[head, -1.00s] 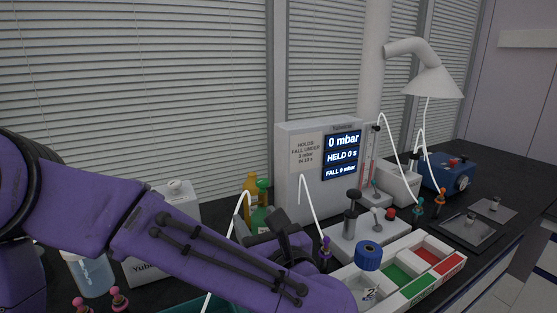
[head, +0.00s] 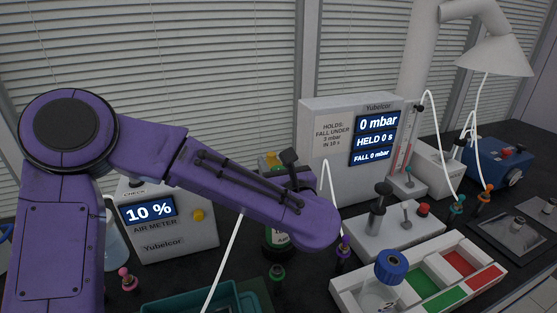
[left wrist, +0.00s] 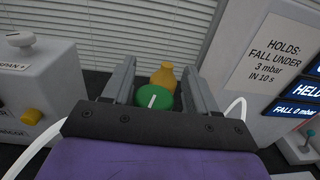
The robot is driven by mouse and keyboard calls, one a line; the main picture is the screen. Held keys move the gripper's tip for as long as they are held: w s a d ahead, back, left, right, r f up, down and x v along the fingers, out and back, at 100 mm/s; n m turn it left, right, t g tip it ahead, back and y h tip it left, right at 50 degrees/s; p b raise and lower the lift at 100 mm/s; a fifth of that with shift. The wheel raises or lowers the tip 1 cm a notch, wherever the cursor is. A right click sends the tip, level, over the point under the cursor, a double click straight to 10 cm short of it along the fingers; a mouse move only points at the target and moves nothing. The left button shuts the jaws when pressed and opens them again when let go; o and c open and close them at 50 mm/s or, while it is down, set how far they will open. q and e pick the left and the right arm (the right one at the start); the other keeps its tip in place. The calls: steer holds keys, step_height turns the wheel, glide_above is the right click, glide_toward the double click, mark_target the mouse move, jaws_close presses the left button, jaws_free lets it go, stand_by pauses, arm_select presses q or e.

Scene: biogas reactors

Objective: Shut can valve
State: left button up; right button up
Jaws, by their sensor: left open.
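In the left wrist view a green round knob (left wrist: 160,103) with a white line across it lies between the fingers of my left gripper (left wrist: 161,78). The fingers are open, one on each side of it, and I cannot tell whether they touch it. The white line points nearly straight up the picture. A yellow bottle-like top (left wrist: 165,74) stands just behind. In the head view the green can (head: 276,239) is mostly hidden behind my purple left arm, and the gripper (head: 290,163) shows only in part. My right gripper is out of view.
The tester (head: 330,170) reads 0 mbar, held 0 s. The air meter (head: 180,238) reads 10 %. A white hose (head: 226,258) runs near my arm. A teal bin (head: 240,300) is in front.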

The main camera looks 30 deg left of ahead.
arm_select(q)
steer(key=shift+s+r, duration=0.3)
steer(key=shift+s, duration=0.3)
steer(key=shift+c, duration=1.3)
steer(key=shift+w, duration=0.2)
steer(key=c, duration=0.7)
steer(key=shift+c, duration=0.2)
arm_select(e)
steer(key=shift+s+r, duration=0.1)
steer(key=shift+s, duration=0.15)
arm_select(q)
steer(key=shift+d+r, duration=0.1)
steer(key=shift+r, duration=0.1)
steer(key=o, duration=1)
steer(key=shift+s+f, duration=0.1)
steer(key=shift+f, duration=0.1)
steer(key=b+v, duration=0.3)
steer(key=v, duration=0.7)
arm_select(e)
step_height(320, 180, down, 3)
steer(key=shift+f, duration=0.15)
